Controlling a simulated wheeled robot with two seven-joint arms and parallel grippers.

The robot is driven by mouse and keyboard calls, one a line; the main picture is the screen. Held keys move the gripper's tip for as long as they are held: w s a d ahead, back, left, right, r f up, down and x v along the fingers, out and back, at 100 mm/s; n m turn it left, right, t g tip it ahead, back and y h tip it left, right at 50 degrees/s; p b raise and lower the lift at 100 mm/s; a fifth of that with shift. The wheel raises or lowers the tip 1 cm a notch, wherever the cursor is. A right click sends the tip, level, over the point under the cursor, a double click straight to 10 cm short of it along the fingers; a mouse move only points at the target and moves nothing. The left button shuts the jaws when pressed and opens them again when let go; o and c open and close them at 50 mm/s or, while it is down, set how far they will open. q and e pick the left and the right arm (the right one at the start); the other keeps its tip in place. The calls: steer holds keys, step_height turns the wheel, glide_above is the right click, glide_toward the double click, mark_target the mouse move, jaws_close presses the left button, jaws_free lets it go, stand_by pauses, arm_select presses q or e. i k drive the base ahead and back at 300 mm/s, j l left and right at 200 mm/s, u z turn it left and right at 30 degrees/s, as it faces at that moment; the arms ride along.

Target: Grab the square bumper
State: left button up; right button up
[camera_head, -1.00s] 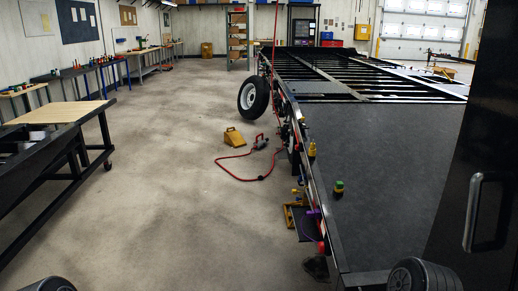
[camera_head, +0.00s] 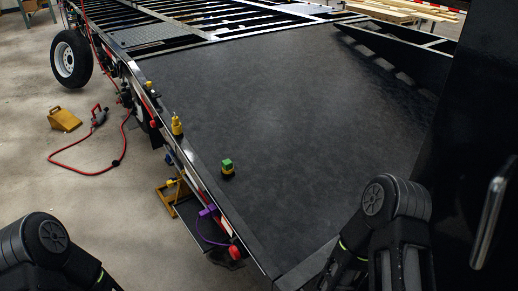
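No part is clearly recognisable as the square bumper. A small block with a square green top and yellow and black below (camera_head: 227,168) sits on the black trailer deck (camera_head: 290,110) near its left edge. A yellow fitting (camera_head: 177,125) stands on the edge rail farther back. Parts of my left arm show at the lower left and parts of my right arm at the lower right. Both grippers are out of view, so what they hold cannot be seen.
A purple clamp-like part (camera_head: 207,211) and a red part (camera_head: 234,252) are on the frame's near left side. A yellow wheel chock (camera_head: 64,119), a red hose (camera_head: 75,168) and a tire (camera_head: 71,59) are at the left. A dark panel with a handle stands at the right.

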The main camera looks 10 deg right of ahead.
mark_target(227, 164)
steer(key=i+j, duration=0.8)
steer(key=i+j+z, duration=0.1)
steer(key=i+j, duration=0.75)
steer(key=j+z, duration=0.1)
steer(key=z, duration=1.95)
